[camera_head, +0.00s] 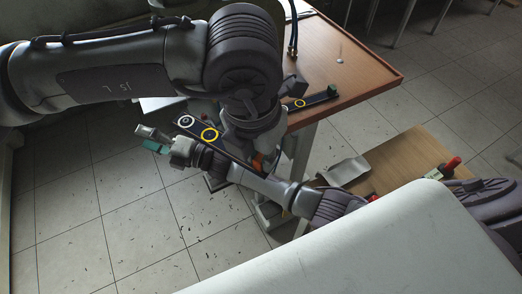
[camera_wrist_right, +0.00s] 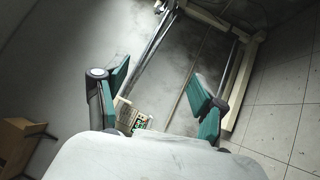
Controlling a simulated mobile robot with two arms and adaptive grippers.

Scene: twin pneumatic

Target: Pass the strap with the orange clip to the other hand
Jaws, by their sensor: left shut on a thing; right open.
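The strap (camera_head: 222,143) is a flat dark bar with a pale ring and a yellow ring. Its orange clip (camera_head: 257,161) shows at its lower right end, partly hidden. My left gripper (camera_head: 240,149) is shut on the strap under its own wrist, which hides most of its fingers. My right gripper (camera_head: 148,140) is open, with green pads, left of and below the strap in the head view. Its parted fingers also show in the right wrist view (camera_wrist_right: 158,84), with nothing held between them. The strap cannot be made out there.
A second strap (camera_head: 300,104) with a green clip lies on the brown table (camera_head: 362,77) near its front edge. Dark hoses (camera_head: 293,30) stand at the back. A lower wooden top (camera_head: 405,160) holds a red-handled tool (camera_head: 451,164) and a grey piece (camera_head: 345,171). Tiled floor is open at left.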

